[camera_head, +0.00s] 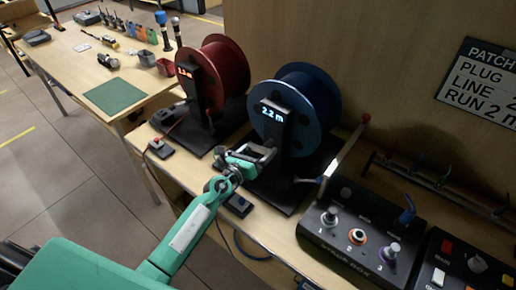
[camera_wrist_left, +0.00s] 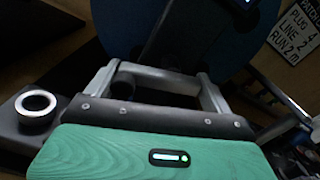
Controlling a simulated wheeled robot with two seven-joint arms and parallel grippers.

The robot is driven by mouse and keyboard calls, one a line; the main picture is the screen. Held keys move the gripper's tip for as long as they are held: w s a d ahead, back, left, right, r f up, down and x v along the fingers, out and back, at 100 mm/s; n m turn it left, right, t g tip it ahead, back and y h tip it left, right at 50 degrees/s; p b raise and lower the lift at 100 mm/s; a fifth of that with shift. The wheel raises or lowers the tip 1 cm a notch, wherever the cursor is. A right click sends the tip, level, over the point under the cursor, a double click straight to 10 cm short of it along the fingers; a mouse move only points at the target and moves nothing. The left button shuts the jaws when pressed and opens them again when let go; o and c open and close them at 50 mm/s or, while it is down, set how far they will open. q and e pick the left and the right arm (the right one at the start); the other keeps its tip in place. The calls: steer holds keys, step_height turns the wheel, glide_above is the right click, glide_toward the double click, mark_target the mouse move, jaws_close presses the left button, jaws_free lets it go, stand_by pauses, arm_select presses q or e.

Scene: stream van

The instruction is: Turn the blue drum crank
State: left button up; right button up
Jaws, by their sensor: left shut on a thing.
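The blue drum (camera_head: 322,92) stands on a dark base on the bench, with a black post in front whose display (camera_head: 273,111) reads 2.2 m. It also shows at the top of the left wrist view (camera_wrist_left: 105,25). My left gripper (camera_head: 256,154) is at the lower front of this post, at the crank side. The crank is mostly hidden by the fingers. My right gripper is not in view.
A red drum (camera_head: 222,70) stands to the left. A silver lever with a red knob (camera_head: 345,152) rises right of the blue drum. A black switch box (camera_head: 350,240) sits at the front right. A table (camera_head: 75,80) with tools and a green mat (camera_head: 114,95) is at the left.

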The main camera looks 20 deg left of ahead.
arm_select(q)
steer(key=shift+f+n, duration=0.1)
steer(key=shift+n, duration=0.7)
steer(key=o, duration=0.8)
steer(key=shift+o, duration=0.2)
steer(key=b+v, duration=0.1)
steer(key=v, duration=1.2)
steer(key=shift+s, duration=0.4)
